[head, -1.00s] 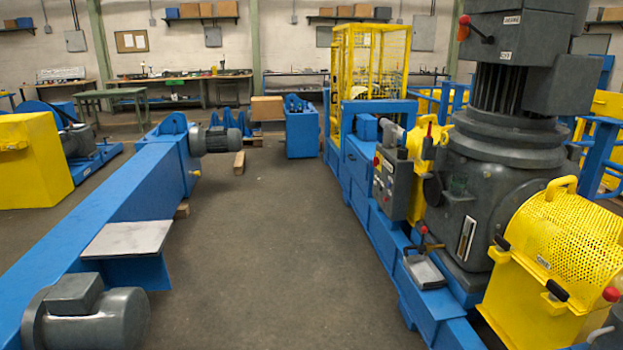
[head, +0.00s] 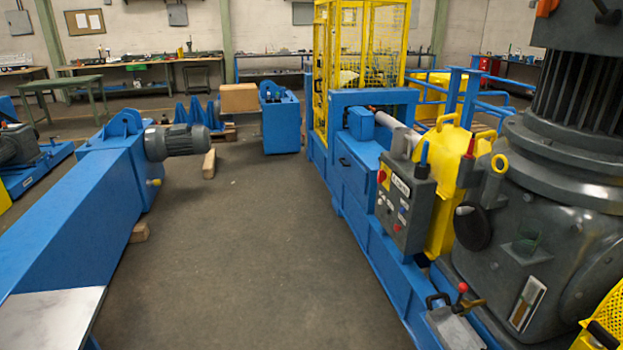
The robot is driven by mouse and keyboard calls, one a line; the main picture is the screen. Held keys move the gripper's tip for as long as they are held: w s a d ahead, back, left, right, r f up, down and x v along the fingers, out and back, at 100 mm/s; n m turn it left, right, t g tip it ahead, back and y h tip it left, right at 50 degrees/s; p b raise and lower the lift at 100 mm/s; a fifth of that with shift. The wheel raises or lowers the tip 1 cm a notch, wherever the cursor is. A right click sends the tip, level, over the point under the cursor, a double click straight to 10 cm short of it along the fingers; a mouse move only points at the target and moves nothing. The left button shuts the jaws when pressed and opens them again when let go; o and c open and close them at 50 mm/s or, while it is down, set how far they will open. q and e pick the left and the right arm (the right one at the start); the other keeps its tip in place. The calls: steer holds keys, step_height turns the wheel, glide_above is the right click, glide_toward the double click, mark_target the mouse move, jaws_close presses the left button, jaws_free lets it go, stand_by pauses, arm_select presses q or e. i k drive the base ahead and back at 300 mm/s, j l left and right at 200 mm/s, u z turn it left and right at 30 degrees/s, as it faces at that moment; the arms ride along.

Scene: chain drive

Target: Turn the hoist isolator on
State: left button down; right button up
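A grey control box (head: 404,205) stands on the blue frame right of centre. It has a red knob (head: 381,176), a small white label (head: 400,184) too small to read surely, and several small buttons. A dark handle with a blue top (head: 422,160) rises at its upper edge. I cannot tell which control is the hoist isolator or how it is set. Neither of my grippers is in view.
A large grey motor and gearbox (head: 535,235) fills the right side. A red-knobbed lever (head: 462,289) stands low beside it. A blue beam (head: 70,220) runs along the left. The floor aisle (head: 250,260) between is clear. A yellow cage (head: 360,60) stands behind.

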mark_target(382, 177)
steer(key=i+j+z, duration=0.2)
steer(key=i+z, duration=0.15)
steer(key=i, duration=0.2)
steer(key=i+j+z, duration=0.3)
steer(key=i, duration=0.2)
steer(key=i+j+z, duration=0.2)
steer(key=i+j, duration=1.1)
steer(key=i, duration=0.15)
